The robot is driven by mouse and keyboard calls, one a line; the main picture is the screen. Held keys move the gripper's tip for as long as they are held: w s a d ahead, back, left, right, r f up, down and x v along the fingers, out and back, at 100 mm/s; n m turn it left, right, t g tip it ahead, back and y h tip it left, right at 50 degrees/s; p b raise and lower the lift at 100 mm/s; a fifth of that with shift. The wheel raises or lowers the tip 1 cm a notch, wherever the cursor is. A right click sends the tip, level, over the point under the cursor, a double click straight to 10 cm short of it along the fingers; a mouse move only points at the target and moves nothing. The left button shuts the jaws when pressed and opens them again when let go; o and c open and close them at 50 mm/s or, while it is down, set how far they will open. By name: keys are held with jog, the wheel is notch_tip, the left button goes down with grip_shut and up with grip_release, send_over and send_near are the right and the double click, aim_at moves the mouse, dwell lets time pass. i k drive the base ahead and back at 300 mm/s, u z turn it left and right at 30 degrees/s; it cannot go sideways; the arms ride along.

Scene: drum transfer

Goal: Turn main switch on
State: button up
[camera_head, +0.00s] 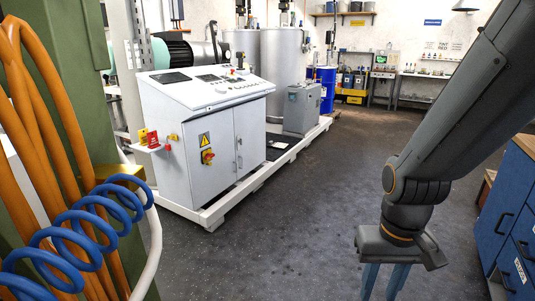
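The main switch (208,157) is a red rotary knob on a yellow plate, low on the front of a white control cabinet (240,145). A yellow warning triangle sits just above it. The knob is too small to tell its position. My gripper (385,283) hangs pointing down at the bottom right of the view, well apart from the switch and the cabinet. Its two blue fingers stand apart with a gap between them, and nothing shows between them. The fingertips are cut off by the lower picture edge.
A green column (75,90) with orange hoses and a blue coiled hose (75,235) fills the left. The cabinet stands on a white skid frame (215,215). Blue drawers (505,220) stand at the right. The dark floor (300,220) between is clear.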

aim_at(208, 156)
jog(key=i, duration=1.75)
jog(key=u, duration=0.5)
jog(key=i, duration=1.2)
jog(key=u, duration=0.35)
jog(key=i, duration=0.85)
jog(key=u, duration=0.7)
